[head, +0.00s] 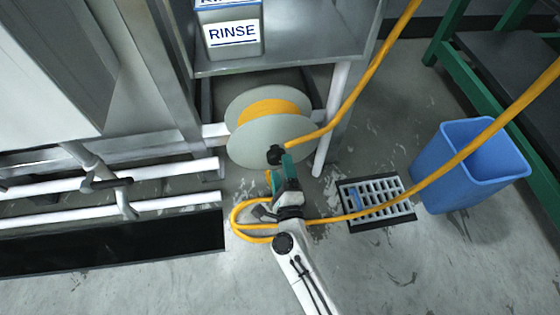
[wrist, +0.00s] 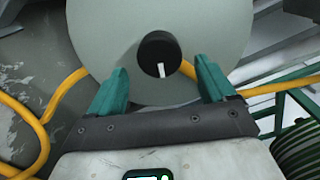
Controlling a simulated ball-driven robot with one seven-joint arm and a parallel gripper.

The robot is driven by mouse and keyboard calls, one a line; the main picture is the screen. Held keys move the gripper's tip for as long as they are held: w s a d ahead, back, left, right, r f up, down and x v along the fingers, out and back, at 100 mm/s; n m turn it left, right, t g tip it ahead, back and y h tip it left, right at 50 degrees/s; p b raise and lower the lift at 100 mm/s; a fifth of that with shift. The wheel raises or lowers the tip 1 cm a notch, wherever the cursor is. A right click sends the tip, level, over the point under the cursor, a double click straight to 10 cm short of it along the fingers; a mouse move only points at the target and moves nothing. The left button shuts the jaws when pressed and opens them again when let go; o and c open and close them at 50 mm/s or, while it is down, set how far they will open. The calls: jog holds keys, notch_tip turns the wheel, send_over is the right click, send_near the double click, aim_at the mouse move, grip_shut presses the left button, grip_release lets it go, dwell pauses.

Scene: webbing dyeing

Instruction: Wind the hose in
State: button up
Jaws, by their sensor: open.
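A grey hose reel (head: 250,145) stands under the steel unit, with some orange hose (head: 268,110) wound on its drum. A black crank knob (head: 276,155) sits on the reel's near disc. In the wrist view the knob (wrist: 160,52) with a white mark lies just beyond and between my teal fingertips. My gripper (head: 283,170) is open in front of the knob; in the wrist view its fingers (wrist: 160,80) are spread apart and hold nothing. Loose orange hose (head: 240,215) lies in a loop on the floor beside my arm and runs off to the right.
A blue bin (head: 440,185) stands at the right, with hose passing across it. A floor drain grate (head: 375,200) with a blue item lies left of the bin. White pipes (head: 160,170) run along the left. A RINSE container (head: 232,35) is above the reel.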

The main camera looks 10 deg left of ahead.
jog(key=p+v, duration=0.1)
jog(key=v, duration=0.6)
jog(key=shift+s, duration=0.3)
jog(key=shift+d, duration=0.1)
jog(key=s+d+r+n+g+y+p, duration=0.1)
jog(key=d+r+n+g+y+p, duration=0.1)
jog(key=r+n+g+p, duration=0.25)
jog(key=s+d+r+n+g+y+p, duration=0.2)
jog(key=r+n+p, duration=0.25)
jog(key=n, duration=0.35)
jog(key=s+d+r+n+g+h+p, duration=0.3)
jog(key=s+d+r+g+h+p, duration=0.1)
jog(key=s+d, duration=0.6)
jog(key=s+d+r+n+g+h+p, duration=0.3)
jog(key=s+d, duration=0.7)
jog(key=d, duration=0.5)
notch_tip(320, 180, up, 4)
jog(key=g+h+p, duration=0.1)
jog(key=g+h, duration=0.1)
jog(key=g, duration=0.1)
jog(key=shift+s+r, duration=0.2)
jog(key=shift+r, duration=0.05)
